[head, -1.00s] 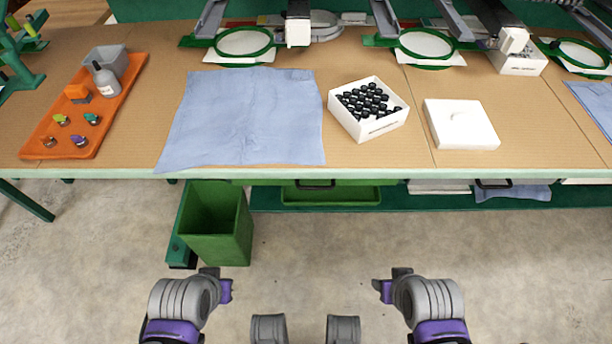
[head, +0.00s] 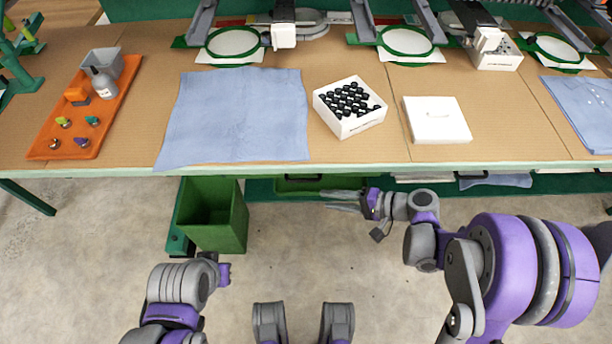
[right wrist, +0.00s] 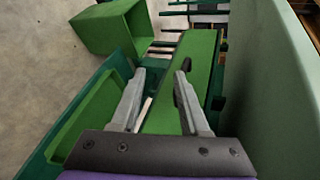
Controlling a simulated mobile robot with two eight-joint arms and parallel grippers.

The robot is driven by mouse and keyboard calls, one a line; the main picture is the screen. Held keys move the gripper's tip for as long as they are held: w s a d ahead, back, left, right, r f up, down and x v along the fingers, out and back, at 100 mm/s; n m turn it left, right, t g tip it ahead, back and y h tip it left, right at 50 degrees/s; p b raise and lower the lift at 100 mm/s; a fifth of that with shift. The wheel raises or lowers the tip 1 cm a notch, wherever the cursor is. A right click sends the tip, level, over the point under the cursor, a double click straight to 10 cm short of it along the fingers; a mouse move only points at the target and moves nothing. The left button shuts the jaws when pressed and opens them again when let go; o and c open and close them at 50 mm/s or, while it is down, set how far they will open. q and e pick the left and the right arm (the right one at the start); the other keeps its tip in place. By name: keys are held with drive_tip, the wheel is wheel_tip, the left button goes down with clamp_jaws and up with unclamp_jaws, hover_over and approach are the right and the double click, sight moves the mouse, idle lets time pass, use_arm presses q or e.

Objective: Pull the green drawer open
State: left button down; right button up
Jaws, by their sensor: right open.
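The green drawer's front (right wrist: 197,50) shows in the right wrist view as a long green panel running between and beyond my fingers. Its dark handle (right wrist: 188,92) is close to the right-hand finger; whether they touch, I cannot tell. In the head view the table edge hides most of the drawer, and a dark handle (head: 303,176) peeks out below that edge. My right gripper (head: 327,200) is open and empty just below the table's front edge, fingers pointing left. It also shows in the right wrist view (right wrist: 160,74).
A green bin (head: 232,225) stands on the floor left of the right gripper. A low green tray (right wrist: 85,118) lies beside the drawer front in the wrist view. The table (head: 385,172) overhangs, carrying a blue cloth (head: 240,115) and a white box of black spools (head: 345,125).

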sight(303, 180)
drive_tip(key=w+a+y, duration=0.1)
drive_tip(key=w+a, duration=0.1)
drive_tip(key=w+a+t+y, duration=0.1)
drive_tip(key=w+a, duration=0.1)
drive_tip(key=a, duration=0.1)
drive_tip(key=w+a+y, duration=0.1)
drive_tip(key=w+a, duration=0.1)
drive_tip(key=shift+a+r+m+t, duration=0.15)
drive_tip(key=shift+a+m+t, duration=0.15)
drive_tip(key=shift+a, duration=0.05)
idle(0.4)
clamp_jaws()
idle(1.2)
